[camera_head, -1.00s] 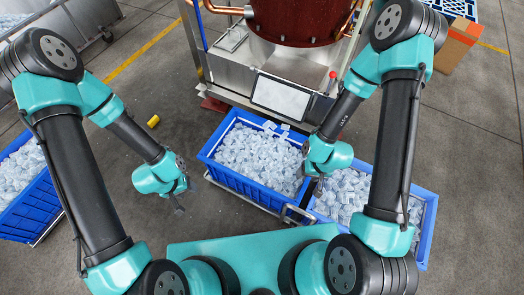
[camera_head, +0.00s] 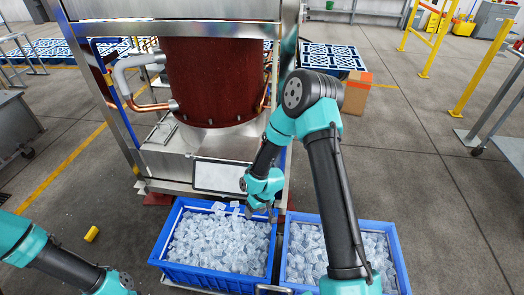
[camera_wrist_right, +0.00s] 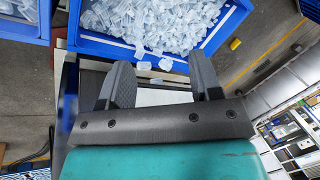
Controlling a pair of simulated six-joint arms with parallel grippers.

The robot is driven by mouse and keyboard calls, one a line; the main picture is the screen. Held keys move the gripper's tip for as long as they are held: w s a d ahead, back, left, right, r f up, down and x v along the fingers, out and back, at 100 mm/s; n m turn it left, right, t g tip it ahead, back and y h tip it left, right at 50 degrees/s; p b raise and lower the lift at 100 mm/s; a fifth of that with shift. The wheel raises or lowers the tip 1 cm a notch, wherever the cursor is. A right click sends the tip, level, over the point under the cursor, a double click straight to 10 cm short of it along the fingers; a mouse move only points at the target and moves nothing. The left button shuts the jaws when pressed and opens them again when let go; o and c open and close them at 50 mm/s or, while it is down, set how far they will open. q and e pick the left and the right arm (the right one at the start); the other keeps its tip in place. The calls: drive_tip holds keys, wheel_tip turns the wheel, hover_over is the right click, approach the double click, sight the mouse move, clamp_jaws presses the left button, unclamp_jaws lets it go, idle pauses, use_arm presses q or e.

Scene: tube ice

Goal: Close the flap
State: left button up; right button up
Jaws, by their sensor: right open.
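The flap appears to be the pale, dark-edged panel (camera_head: 220,177) low on the front of the steel machine; it slopes out over the back edge of the left ice crate. My right gripper (camera_head: 262,210) is beside the panel's lower right corner, above the crate's back right corner. In the right wrist view my right gripper (camera_wrist_right: 158,64) has its two fingers apart with nothing between them. A pale surface (camera_wrist_right: 160,97) shows behind the fingers. I cannot tell whether they touch it. My left forearm shows at the lower left, with its fingers out of the picture.
Two blue crates of clear ice, a left one (camera_head: 215,273) and a right one (camera_head: 396,258), stand before the machine (camera_head: 172,160). A few ice pieces (camera_head: 226,208) lie at the left crate's back edge. A yellow piece (camera_head: 91,234) lies on open floor.

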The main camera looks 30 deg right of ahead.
drive_tip(key=w+d+r+n+h, duration=0.2)
drive_tip(key=w+d+r, duration=0.5)
drive_tip(key=w+r, duration=0.4)
drive_tip(key=w+d+r+n+h, duration=0.2)
drive_tip(key=w+d+r, duration=0.6)
drive_tip(key=w+r, duration=0.4)
wheel_tip(320, 180, up, 3)
drive_tip(key=shift+d+f, duration=0.15)
drive_tip(key=shift+d, duration=0.05)
drive_tip(key=shift+f, duration=0.15)
drive_tip(key=f, duration=1.7)
drive_tip(key=shift+w+d+f, duration=0.1)
drive_tip(key=shift+d, duration=0.15)
drive_tip(key=shift+c, duration=0.2)
clamp_jaws()
